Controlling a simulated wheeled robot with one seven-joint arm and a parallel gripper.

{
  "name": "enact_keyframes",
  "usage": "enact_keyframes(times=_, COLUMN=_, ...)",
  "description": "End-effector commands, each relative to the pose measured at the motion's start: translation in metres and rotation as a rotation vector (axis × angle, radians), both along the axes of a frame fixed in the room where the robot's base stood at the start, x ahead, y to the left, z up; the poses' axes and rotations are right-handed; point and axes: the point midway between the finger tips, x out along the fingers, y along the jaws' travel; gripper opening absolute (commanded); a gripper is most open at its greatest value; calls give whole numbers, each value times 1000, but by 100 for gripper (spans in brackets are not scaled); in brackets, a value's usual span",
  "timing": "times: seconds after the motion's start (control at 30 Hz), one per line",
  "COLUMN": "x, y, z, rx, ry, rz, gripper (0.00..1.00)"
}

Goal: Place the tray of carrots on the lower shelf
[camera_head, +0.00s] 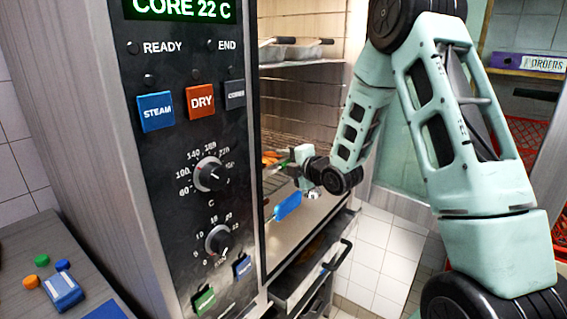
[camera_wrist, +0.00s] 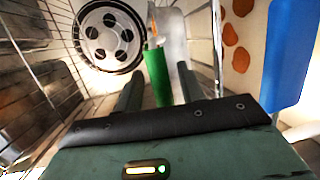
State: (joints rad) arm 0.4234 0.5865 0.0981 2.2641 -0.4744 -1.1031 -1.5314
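Orange carrots (camera_head: 272,157) show inside the oven chamber in the head view, just left of my gripper (camera_head: 300,158). In the wrist view, a green handle-like bar (camera_wrist: 156,75) stands between the two fingers of my gripper (camera_wrist: 159,70), with a gap visible beside the right finger. The gripper looks open around the bar. Beyond the bar are a pale grey metal surface (camera_wrist: 173,38), perhaps the tray, and a bit of orange carrot (camera_wrist: 152,28). Most of the tray is hidden. A wire shelf (camera_head: 290,100) crosses the chamber above.
Metal pans (camera_head: 285,50) sit on the upper rack. A round fan cover (camera_wrist: 107,35) is on the chamber wall. A blue piece (camera_head: 288,206) hangs by the opening, also in the wrist view (camera_wrist: 290,55). An open drawer (camera_head: 300,280) is below. The oven control panel (camera_head: 185,150) stands left.

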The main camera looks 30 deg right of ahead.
Motion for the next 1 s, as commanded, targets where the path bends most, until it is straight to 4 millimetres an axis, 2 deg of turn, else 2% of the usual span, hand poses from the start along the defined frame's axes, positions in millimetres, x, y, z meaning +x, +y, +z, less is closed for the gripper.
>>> enact_keyframes(times=0.4, x=-83, y=-9, z=13, rx=0, ry=-2, rz=-4, gripper=39)
enact_keyframes(times=0.5, x=-94, y=-10, z=15, rx=-2, ry=-3, rz=-3, gripper=39)
enact_keyframes(times=0.7, x=-108, y=-11, z=19, rx=-1, ry=-2, rz=-1, gripper=39)
enact_keyframes(times=1.0, x=-110, y=-11, z=20, rx=0, ry=-1, rz=-1, gripper=39)
